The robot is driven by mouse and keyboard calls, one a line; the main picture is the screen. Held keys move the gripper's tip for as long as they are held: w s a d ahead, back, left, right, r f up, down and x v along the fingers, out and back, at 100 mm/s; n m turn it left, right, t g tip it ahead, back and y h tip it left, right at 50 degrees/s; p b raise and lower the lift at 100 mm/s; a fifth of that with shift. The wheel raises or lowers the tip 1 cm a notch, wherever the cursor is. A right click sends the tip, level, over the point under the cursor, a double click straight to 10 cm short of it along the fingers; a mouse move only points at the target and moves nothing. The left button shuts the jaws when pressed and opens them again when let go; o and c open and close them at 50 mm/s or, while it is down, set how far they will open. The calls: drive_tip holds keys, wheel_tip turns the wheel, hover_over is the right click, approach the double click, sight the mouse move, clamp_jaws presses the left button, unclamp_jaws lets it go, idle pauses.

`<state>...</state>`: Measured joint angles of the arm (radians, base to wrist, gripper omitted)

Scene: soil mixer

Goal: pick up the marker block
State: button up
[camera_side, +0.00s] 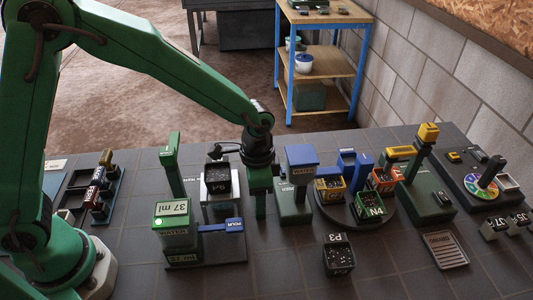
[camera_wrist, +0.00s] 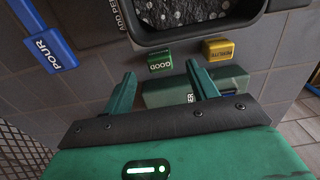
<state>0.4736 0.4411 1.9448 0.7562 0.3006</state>
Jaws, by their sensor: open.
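My gripper (camera_side: 260,208) points down at the middle of the bench in the side view, between the black pot labelled P9 (camera_side: 217,178) and a blue-topped post (camera_side: 300,155). In the wrist view its green fingers (camera_wrist: 161,72) are spread with nothing held. Beyond the fingertips are a small green block marked GOOD (camera_wrist: 160,61) and a small yellow block (camera_wrist: 217,49). I cannot tell for sure which piece is the marker block. A rack (camera_side: 73,192) at the left holds several small coloured blocks. The gripper hides part of the bench behind it.
A green water dispenser (camera_side: 173,213) with a blue POUR lever (camera_side: 234,224) stands left of the gripper. A round carousel (camera_side: 343,208) with soil cups is to the right. A black cup P3 (camera_side: 339,262) stands in front.

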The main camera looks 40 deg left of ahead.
drive_tip(key=shift+f, duration=0.1)
drive_tip(key=shift+d+f, duration=0.15)
drive_tip(key=shift+f, duration=2.4)
drive_tip(key=c, duration=1.1)
drive_tip(key=shift+o, duration=0.2)
drive_tip(key=shift+w+r, duration=0.1)
drive_tip(key=shift+r, duration=0.1)
wheel_tip(320, 180, up, 18)
drive_tip(key=shift+f, duration=0.15)
drive_tip(key=s+a+r, duration=0.2)
drive_tip(key=s+a, duration=0.2)
drive_tip(key=a, duration=0.4)
drive_tip(key=shift+a+r, duration=0.15)
drive_tip(key=shift+a, duration=0.05)
